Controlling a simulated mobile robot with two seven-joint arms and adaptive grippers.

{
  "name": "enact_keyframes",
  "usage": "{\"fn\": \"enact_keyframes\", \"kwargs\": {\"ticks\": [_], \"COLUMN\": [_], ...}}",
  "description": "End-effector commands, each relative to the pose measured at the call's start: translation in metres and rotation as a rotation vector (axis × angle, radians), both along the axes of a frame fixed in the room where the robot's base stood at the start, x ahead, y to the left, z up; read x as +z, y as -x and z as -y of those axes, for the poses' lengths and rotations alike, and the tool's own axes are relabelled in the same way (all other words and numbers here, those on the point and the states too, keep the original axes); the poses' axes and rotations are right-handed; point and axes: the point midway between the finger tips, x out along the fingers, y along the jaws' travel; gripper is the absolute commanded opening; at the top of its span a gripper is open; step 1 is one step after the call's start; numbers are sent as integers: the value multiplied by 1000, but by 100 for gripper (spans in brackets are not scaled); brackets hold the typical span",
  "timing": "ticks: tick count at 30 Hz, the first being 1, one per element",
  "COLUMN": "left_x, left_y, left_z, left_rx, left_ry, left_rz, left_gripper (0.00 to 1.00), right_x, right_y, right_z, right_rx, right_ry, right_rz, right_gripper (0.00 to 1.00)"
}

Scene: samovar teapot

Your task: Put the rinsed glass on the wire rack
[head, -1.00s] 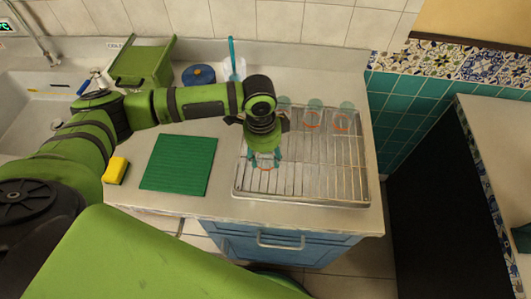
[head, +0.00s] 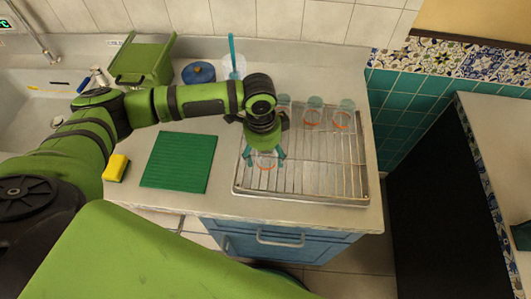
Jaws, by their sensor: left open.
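The wire rack (head: 310,185) sits in a shallow metal tray on the counter. A clear glass with an orange-red ring (head: 265,163) stands at the rack's front left, partly hidden by my left gripper. My left gripper (head: 264,158) is open, pointing down, with its teal fingertips apart on either side of the glass. Two more clear glasses with orange rings stand at the rack's back, one in the middle (head: 313,116) and one to the right (head: 342,117); another (head: 284,104) is mostly hidden behind my left arm. My right gripper is not in view.
A green ribbed mat (head: 179,163) lies left of the rack, with a yellow sponge (head: 116,168) beside it. The rack's front right is clear.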

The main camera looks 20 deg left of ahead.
Motion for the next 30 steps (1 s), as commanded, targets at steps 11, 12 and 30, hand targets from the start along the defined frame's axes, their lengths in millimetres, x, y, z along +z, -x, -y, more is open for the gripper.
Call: {"fn": "enact_keyframes", "kwargs": {"ticks": [11,12,30], "left_x": [74,82,116], "left_y": [-1,-1,1], "left_z": [-5,-5,-7], "left_rx": [0,0,1], "left_ry": [1,2,1], "left_rz": [6,6,1], "left_gripper": [75,75,75], "right_x": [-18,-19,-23], "right_y": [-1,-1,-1], "right_z": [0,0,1], "right_rx": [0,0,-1], "right_ry": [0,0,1], "right_rz": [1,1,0], "right_gripper": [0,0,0]}}
